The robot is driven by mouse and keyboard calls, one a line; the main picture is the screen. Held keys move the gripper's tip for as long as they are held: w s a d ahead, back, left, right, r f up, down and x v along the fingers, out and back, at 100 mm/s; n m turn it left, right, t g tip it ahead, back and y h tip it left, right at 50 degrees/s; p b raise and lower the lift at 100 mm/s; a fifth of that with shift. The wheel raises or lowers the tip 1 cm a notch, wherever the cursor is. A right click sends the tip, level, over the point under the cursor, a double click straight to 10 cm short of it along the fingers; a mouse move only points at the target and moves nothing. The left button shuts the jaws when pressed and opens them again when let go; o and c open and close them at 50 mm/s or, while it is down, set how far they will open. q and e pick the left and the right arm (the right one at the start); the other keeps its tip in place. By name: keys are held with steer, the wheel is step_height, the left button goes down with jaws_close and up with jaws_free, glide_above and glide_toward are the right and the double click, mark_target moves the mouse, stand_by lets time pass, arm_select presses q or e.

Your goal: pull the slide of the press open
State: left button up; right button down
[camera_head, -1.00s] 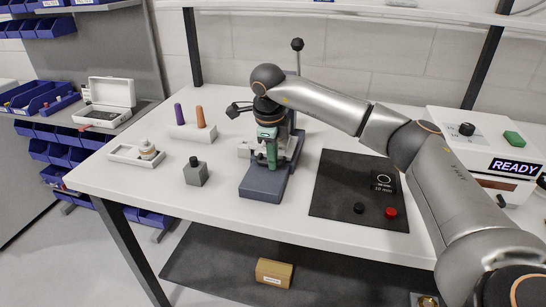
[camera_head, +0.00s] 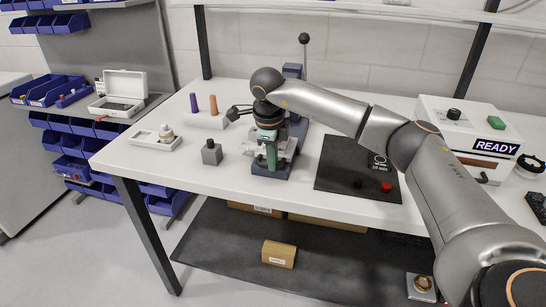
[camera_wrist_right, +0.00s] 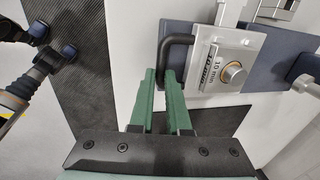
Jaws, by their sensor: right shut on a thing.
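The press (camera_head: 292,110) stands on the white table with a dark blue base and a tall lever. Its pale metal slide (camera_head: 285,146) is out over the front part of the base. In the right wrist view the slide (camera_wrist_right: 213,62) carries a 10 mm label and a round brass-coloured piece. A black handle (camera_wrist_right: 166,50) sticks out from it. My right gripper (camera_head: 271,154) reaches down at the slide's front. In the wrist view its green fingers (camera_wrist_right: 165,85) are shut on the handle. My left gripper is not in view.
A grey block with a black knob (camera_head: 211,153) stands left of the press. Behind it are purple and orange pegs in a white holder (camera_head: 207,121). A dark mat (camera_head: 335,165) with a red knob (camera_head: 386,187) lies right. The lever (camera_head: 306,60) rises behind my arm.

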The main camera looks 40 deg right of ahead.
steer(key=shift+w, duration=0.1)
steer(key=c, duration=1)
jaws_free()
steer(key=shift+o, duration=0.6)
steer(key=shift+r, duration=0.1)
step_height(320, 180, up, 12)
steer(key=s+a, duration=0.1)
steer(key=shift+s+a, duration=0.3)
steer(key=shift+a, duration=0.05)
